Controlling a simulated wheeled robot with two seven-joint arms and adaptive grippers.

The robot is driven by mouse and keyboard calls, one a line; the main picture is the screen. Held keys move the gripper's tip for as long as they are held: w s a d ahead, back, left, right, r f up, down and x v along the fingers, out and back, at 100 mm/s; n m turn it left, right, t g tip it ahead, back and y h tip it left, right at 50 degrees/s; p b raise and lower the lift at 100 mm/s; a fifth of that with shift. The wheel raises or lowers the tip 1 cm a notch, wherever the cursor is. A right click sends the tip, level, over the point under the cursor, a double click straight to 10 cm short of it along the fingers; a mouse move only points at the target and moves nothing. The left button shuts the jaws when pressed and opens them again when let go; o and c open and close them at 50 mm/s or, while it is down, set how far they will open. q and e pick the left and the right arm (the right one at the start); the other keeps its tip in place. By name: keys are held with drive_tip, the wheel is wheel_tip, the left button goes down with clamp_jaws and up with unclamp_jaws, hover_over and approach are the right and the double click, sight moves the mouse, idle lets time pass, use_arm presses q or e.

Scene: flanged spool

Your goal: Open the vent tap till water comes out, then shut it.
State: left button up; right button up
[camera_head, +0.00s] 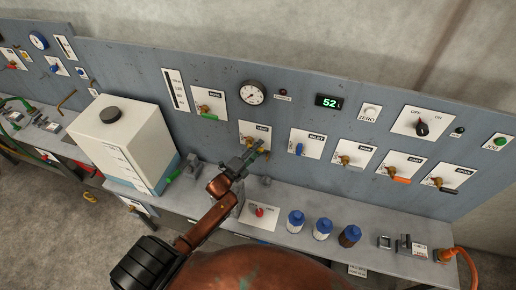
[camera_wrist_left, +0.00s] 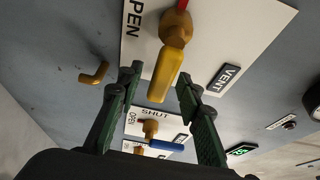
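The vent tap (camera_head: 249,140) is on a white plate on the grey-blue panel, left of centre in the head view. In the left wrist view its yellow handle (camera_wrist_left: 166,72) hangs from a brass body beside the VENT label (camera_wrist_left: 224,78). My left gripper (camera_head: 257,150) is at this tap. In the left wrist view my left gripper (camera_wrist_left: 158,82) is open, with one green finger on each side of the handle's end and visible gaps between. No water shows; the outlet below is partly hidden by my gripper in the head view. My right gripper is not in view.
Other taps line the panel, the blue-handled inlet tap (camera_head: 299,149) nearest. A white tank (camera_head: 118,140) stands left on the shelf. Blue-capped bottles (camera_head: 322,229) and a red knob plate (camera_head: 260,213) lie in front. A bent brass pipe (camera_wrist_left: 95,75) sticks out near the gripper.

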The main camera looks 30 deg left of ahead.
use_arm(q)
clamp_jaws()
idle(0.4)
idle(0.4)
